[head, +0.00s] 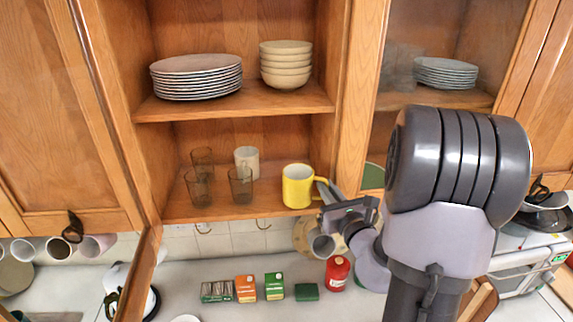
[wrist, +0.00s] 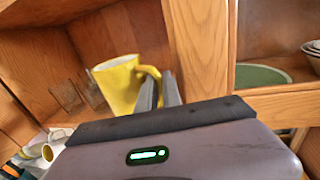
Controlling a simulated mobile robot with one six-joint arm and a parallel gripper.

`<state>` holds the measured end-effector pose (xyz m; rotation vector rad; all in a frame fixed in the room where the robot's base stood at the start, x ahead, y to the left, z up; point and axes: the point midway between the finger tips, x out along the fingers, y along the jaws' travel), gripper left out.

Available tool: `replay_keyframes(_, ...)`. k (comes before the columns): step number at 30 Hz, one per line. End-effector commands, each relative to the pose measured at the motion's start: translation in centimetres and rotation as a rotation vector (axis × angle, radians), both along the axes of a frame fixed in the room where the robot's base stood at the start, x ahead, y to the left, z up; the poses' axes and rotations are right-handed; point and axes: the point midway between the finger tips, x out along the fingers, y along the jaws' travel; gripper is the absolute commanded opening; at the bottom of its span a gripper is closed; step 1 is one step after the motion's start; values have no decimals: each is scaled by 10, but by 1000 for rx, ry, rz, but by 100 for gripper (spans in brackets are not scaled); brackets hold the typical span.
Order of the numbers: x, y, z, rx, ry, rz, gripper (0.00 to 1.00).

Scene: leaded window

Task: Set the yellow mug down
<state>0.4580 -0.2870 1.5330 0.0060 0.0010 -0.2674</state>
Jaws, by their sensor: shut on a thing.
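The yellow mug (head: 297,187) is upright at the right end of the lower cabinet shelf (head: 225,210), near its front edge. Its handle points right, toward my gripper (head: 325,191). My gripper is shut on the mug's handle. In the wrist view the yellow mug (wrist: 118,88) shows beyond the fingers, and my gripper (wrist: 161,90) closes at its handle. The mug's base is at the shelf's level in the head view; I cannot tell whether it touches the board.
Glass tumblers (head: 240,185) and a white mug (head: 247,161) stand left of the yellow mug. Plates (head: 196,77) and bowls (head: 286,65) fill the shelf above. The cabinet's right post (head: 352,100) is close to my gripper. Small boxes (head: 274,286) and a red canister (head: 337,273) stand on the counter below.

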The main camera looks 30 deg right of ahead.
Motion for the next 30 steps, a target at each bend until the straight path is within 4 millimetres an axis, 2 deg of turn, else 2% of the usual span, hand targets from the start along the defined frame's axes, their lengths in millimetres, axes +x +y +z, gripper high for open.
replay_keyframes(3, 33, -3, -4, 2, 1, 4, 0)
replay_keyframes(6, 55, -8, -7, 2, 1, 3, 0)
replay_keyframes(12, 83, -12, -10, 1, 1, 4, 0)
replay_keyframes(15, 81, -13, -35, 5, 4, 0, 0)
replay_keyframes(18, 80, -13, -46, 2, 1, 1, 0)
replay_keyframes(29, 80, -13, -52, 1, 0, 1, 0)
replay_keyframes(30, 80, -13, -51, 1, 1, 1, 17)
